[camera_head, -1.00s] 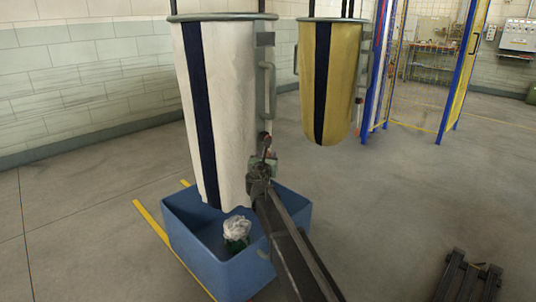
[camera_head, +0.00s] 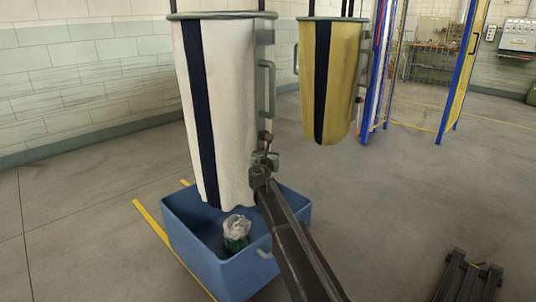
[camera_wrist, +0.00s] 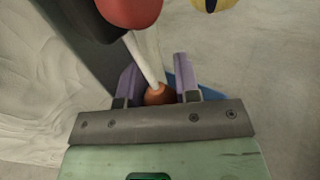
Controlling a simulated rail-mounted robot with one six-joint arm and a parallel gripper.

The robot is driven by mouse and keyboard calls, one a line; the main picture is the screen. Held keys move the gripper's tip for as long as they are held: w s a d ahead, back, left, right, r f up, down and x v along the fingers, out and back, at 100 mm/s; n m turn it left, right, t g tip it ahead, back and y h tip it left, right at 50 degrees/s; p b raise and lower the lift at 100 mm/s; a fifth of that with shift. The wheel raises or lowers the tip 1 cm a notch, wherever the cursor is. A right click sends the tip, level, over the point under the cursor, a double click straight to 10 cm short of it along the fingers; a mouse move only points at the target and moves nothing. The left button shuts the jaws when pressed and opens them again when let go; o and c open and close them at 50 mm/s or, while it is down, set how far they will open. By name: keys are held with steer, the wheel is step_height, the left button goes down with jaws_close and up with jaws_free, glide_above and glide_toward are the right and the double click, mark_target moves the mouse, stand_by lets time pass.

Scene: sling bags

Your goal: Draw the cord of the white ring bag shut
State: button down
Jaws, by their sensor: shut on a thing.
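The white bag (camera_head: 230,100), with a dark stripe down its front, hangs from a grey-green ring (camera_head: 222,15). Its lower edge is wavy and sits just above a blue bin. My gripper (camera_head: 265,150) is at the bag's lower right side. In the wrist view, my gripper's purple fingers (camera_wrist: 158,90) are shut on an orange-brown bead (camera_wrist: 158,95). A white cord (camera_wrist: 150,60) runs from the bead up toward a red ball (camera_wrist: 128,10). The head view shows the bead poorly, and the bag's inside is hidden.
The blue bin (camera_head: 225,272) stands below the bag and holds a white-and-green bundle (camera_head: 237,232). A yellow bag (camera_head: 343,75) hangs behind to the right. A grey handle (camera_head: 268,85) stands beside the white bag. The floor at right is mostly clear, with a dark pallet (camera_head: 470,278) at lower right.

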step_height(320, 180, down, 10)
steer(key=b, duration=0.8)
steer(key=shift+r+b, duration=0.2)
steer(key=shift+b, duration=0.15)
steer(key=shift+s, duration=0.1)
steer(key=c, duration=1.1)
jaws_free()
steer(key=shift+f, duration=0.1)
steer(key=s, duration=1)
steer(key=shift+s+a, duration=0.3)
steer(key=shift+a, duration=0.05)
